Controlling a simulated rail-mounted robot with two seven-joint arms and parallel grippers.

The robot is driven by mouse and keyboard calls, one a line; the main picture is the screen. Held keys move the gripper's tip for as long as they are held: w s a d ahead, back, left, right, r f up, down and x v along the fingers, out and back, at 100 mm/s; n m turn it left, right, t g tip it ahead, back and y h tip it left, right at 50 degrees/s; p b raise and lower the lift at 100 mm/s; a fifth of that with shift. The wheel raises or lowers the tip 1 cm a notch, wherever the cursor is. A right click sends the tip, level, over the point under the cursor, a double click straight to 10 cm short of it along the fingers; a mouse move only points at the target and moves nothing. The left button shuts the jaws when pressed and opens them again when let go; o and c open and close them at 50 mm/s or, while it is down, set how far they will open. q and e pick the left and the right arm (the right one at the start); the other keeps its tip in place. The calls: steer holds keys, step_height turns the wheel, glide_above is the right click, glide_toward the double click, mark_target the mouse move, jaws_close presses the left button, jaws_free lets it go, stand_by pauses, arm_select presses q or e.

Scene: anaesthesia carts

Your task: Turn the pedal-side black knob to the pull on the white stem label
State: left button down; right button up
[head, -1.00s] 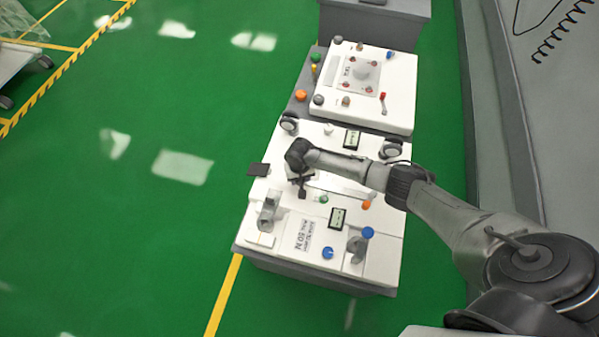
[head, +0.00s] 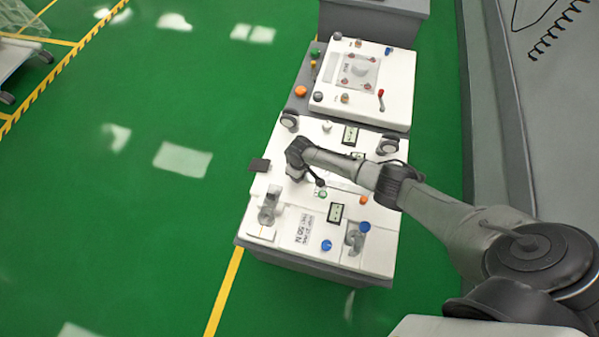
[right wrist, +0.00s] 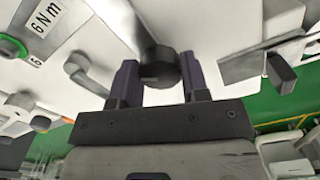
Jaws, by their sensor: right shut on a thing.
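The black knob (right wrist: 160,68) is in the middle of the right wrist view, on a dark stem that runs to the white panel. My right gripper (right wrist: 159,80) has one finger on each side of the knob and is shut on it. In the head view my right wrist hangs over the left part of the nearer cart top (head: 285,215) and hides the knob. I cannot make out the white stem label. My left gripper is out of view.
A grey lever (right wrist: 85,70), a green knob (right wrist: 12,48) and a "6 N m" label (right wrist: 45,17) are beside the gripper. The near cart also carries blue knobs (head: 326,245) and grey handles (head: 268,208). A second cart (head: 390,95) stands behind. Green floor is free at left.

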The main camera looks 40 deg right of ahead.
stand_by(0.3)
steer(key=o, duration=0.9)
steer(key=shift+r, duration=0.1)
steer(key=shift+r+p, duration=2.5)
steer(key=shift+r, duration=4.35)
steer(key=shift+n, duration=0.3)
